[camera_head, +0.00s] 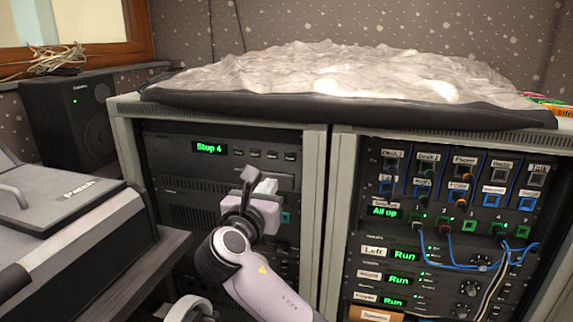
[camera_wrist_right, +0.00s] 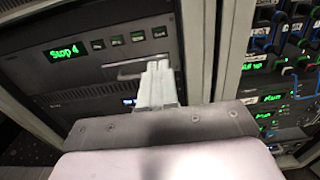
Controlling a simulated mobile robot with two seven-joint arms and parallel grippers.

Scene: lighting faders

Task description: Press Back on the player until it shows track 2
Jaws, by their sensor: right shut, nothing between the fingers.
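The player (camera_head: 222,149) sits at the top of the left rack, and its green display (camera_head: 209,148) reads "Stop 4". The same display shows in the right wrist view (camera_wrist_right: 64,51). A row of several small dark buttons (camera_head: 264,154) lies to the right of the display; their labels are too small to read. My right gripper (camera_head: 267,186) is shut and empty, in front of the rack and below the button row. In the right wrist view its closed fingers (camera_wrist_right: 157,82) point up toward the player, apart from the buttons as far as I can tell. My left gripper is not in view.
The right rack (camera_head: 337,200) holds a panel of switches, "Run" displays and hanging blue cables (camera_head: 470,262). A covered bulky top (camera_head: 330,75) lies across both racks. A black speaker (camera_head: 68,118) and a grey machine marked "Patch" (camera_head: 60,210) stand at left.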

